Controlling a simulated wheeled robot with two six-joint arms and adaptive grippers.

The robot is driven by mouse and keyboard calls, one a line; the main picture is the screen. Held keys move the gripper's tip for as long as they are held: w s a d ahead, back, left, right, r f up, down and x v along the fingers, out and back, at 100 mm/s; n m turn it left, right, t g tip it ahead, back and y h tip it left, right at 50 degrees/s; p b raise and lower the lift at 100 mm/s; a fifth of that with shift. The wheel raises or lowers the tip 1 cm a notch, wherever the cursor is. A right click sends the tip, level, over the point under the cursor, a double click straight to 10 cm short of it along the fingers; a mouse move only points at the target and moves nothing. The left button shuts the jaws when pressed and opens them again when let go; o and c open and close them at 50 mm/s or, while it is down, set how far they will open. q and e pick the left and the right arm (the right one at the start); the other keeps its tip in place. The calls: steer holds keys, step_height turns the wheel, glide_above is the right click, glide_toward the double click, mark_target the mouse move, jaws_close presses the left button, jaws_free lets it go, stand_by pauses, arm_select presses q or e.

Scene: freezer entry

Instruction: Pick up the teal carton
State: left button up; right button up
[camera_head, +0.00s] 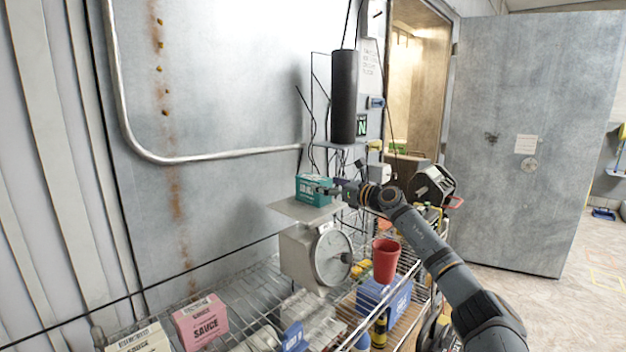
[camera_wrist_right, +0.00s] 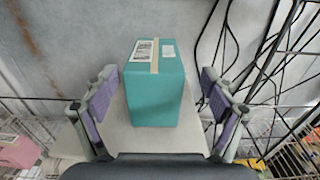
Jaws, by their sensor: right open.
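The teal carton (camera_head: 314,190) sits on the flat plate (camera_head: 291,210) of a dial scale (camera_head: 318,258) in the head view. In the right wrist view the teal carton (camera_wrist_right: 155,88) stands upright on the plate, with a tape strip and labels on top. My right gripper (camera_head: 326,189) reaches in from the right, at the carton's right side. In the wrist view its two purple-padded fingers (camera_wrist_right: 158,112) are spread wide, one to each side of the carton, with gaps between pads and carton. The left gripper is not in view.
A red cup (camera_head: 385,260) stands right of the scale, below my right arm. Pink (camera_head: 200,320) and cream sauce boxes are on the wire shelf (camera_head: 240,300) at the lower left. Dark cables (camera_wrist_right: 240,60) hang behind the carton to the right.

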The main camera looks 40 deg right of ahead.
mark_target(315, 177)
steer(key=shift+w+a, duration=0.1)
steer(key=shift+w, duration=0.05)
steer(key=w+p, duration=0.2)
steer(key=w, duration=0.1)
steer(key=w+p, duration=0.1)
steer(key=shift+w+a+r+p, duration=0.15)
steer(key=shift+a+r+p, duration=0.2)
steer(key=shift+a, duration=0.05)
steer(key=shift+w+a+f, duration=0.1)
steer(key=shift+w+f, duration=0.15)
steer(key=shift+w, duration=0.25)
steer(key=shift+s, duration=0.1)
